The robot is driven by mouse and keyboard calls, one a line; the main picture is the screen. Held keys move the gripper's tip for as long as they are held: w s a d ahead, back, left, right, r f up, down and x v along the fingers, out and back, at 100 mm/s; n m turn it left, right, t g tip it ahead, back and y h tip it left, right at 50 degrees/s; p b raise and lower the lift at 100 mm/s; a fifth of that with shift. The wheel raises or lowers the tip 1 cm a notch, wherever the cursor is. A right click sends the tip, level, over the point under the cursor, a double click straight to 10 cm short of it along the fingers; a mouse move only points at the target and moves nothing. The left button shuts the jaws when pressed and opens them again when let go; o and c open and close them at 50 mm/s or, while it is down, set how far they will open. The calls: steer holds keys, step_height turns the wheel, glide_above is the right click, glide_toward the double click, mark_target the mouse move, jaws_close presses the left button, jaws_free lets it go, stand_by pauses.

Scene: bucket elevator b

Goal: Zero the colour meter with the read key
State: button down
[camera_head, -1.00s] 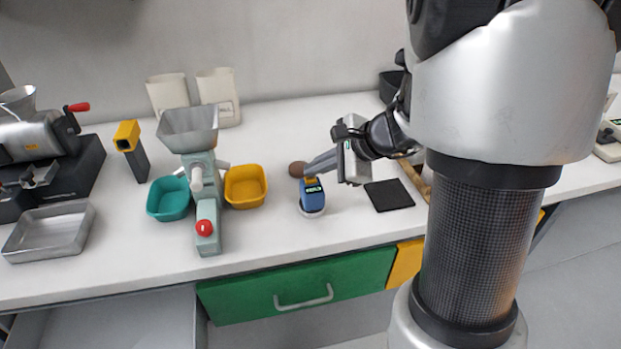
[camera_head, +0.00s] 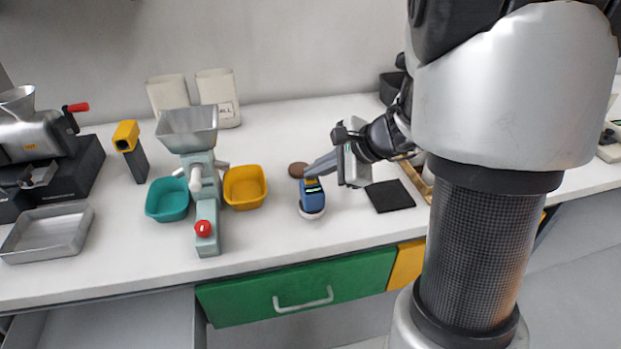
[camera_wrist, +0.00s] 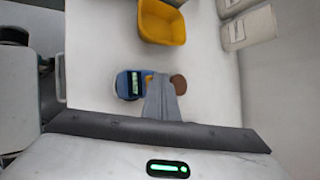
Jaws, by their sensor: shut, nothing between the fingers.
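The colour meter is a small blue device (camera_head: 312,198) with a dark, green-lit display, standing on a white round base on the bench. It also shows in the wrist view (camera_wrist: 124,84), left of the fingers. An orange-yellow patch, perhaps its read key (camera_wrist: 148,79), peeks out at the meter's edge by the fingertips. My gripper (camera_head: 308,172) is shut and empty, its grey fingers slanting down to the top of the meter. In the wrist view the fingertips (camera_wrist: 160,78) are right beside the meter. I cannot tell whether they touch the key, which they partly cover.
A brown disc (camera_head: 298,170) lies just behind the meter. A black square mat (camera_head: 390,196) lies to its right. A yellow bin (camera_head: 245,203) and a grey-green mill (camera_head: 201,170) with a red knob stand to the left. The bench in front of the meter is clear.

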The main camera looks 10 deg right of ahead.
mark_target(315, 182)
steer(key=shift+r+p, duration=0.5)
steer(key=shift+r, duration=0.3)
steer(key=shift+r+p, duration=1.95)
steer(key=shift+r, duration=0.55)
steer(key=s+a+r+n+g+p, duration=0.2)
steer(key=s+a+r+n+p, duration=0.4)
steer(key=s+r+n, duration=0.45)
steer(key=s+d+r+n+h+p, duration=0.4)
steer(key=s+r+n, duration=0.4)
steer(key=s, duration=0.3)
steer(key=shift+s+d+r+t+h, duration=0.3)
steer(key=shift+d+t+h, duration=0.15)
steer(key=shift+h, duration=0.65)
